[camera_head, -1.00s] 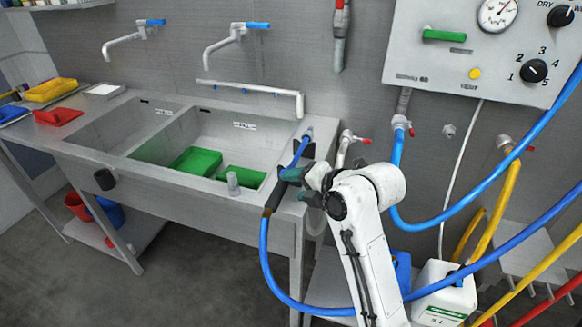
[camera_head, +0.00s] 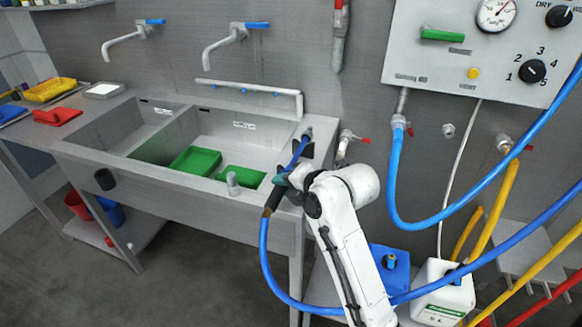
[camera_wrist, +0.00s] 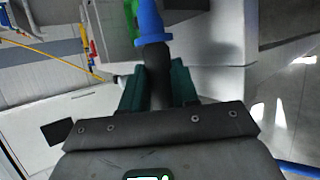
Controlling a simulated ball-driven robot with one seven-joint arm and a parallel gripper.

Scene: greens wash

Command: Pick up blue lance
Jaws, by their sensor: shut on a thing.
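The blue lance (camera_head: 299,150) leans at the right end of the sink counter, its blue upper part near a wall-side fitting. Its dark grip section (camera_head: 272,199) shows below my gripper, with a blue hose hanging from it. My gripper (camera_head: 282,181) is at the lance's middle, with its jaws around it. In the wrist view the blue lance (camera_wrist: 152,25) runs up and away, and its dark section passes between the two green fingers of my gripper (camera_wrist: 158,84). The fingers are shut on that section. My wrist and arm hide part of the lance in the head view.
The steel sink (camera_head: 160,132) lies left, with green trays (camera_head: 195,160) inside. A blue container (camera_head: 389,268) and white canister (camera_head: 444,292) stand low at right, among hoses.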

